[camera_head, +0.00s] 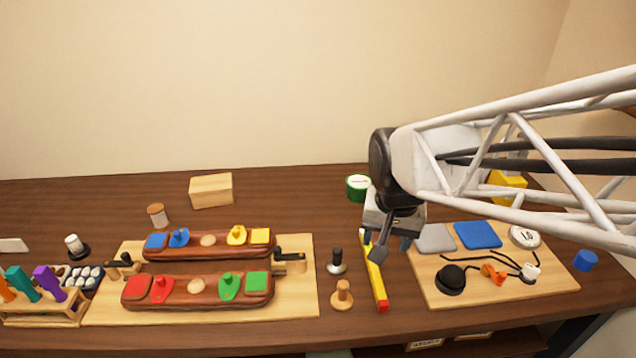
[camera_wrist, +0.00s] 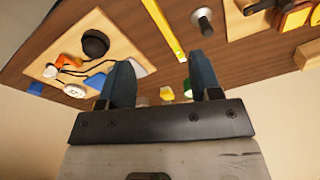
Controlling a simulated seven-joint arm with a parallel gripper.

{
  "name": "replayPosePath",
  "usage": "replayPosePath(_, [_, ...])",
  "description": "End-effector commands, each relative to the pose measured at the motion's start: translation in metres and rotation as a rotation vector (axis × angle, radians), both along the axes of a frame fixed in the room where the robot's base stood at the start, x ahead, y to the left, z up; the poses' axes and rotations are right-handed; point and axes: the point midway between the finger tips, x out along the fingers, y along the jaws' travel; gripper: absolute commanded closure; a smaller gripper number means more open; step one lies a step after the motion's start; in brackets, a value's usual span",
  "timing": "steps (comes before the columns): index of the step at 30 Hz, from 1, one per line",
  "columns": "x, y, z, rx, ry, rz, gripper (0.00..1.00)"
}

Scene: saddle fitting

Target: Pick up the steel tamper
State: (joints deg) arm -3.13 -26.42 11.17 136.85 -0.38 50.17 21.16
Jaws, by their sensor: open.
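The steel tamper (camera_head: 337,262), with a dark handle and a shiny round base, stands upright on the brown table between the left board and a yellow level. In the wrist view the tamper (camera_wrist: 203,20) shows near the top, just beyond the right fingertip. My gripper (camera_head: 382,246) is above the table, to the right of the tamper and over the yellow level. In the wrist view my gripper (camera_wrist: 160,65) has its two blue-grey fingers wide apart, with nothing between them. It is apart from the tamper.
A wooden knobbed piece (camera_head: 342,298) stands just in front of the tamper. The yellow level (camera_head: 375,280) lies to its right. The left board (camera_head: 308,300) carries brown leather-like pieces. The right board (camera_head: 555,287) holds pads and cords. Table behind the tamper is clear.

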Motion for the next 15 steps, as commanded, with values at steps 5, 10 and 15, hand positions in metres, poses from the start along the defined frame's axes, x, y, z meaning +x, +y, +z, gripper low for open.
replayPosePath(5, [0.039, 0.014, -0.025, 0.016, 0.041, -0.116, 0.42])
replayPosePath(10, [0.072, 0.029, -0.053, 0.027, 0.077, -0.231, 0.42])
replayPosePath(15, [0.102, 0.044, -0.084, 0.031, 0.110, -0.343, 0.42])
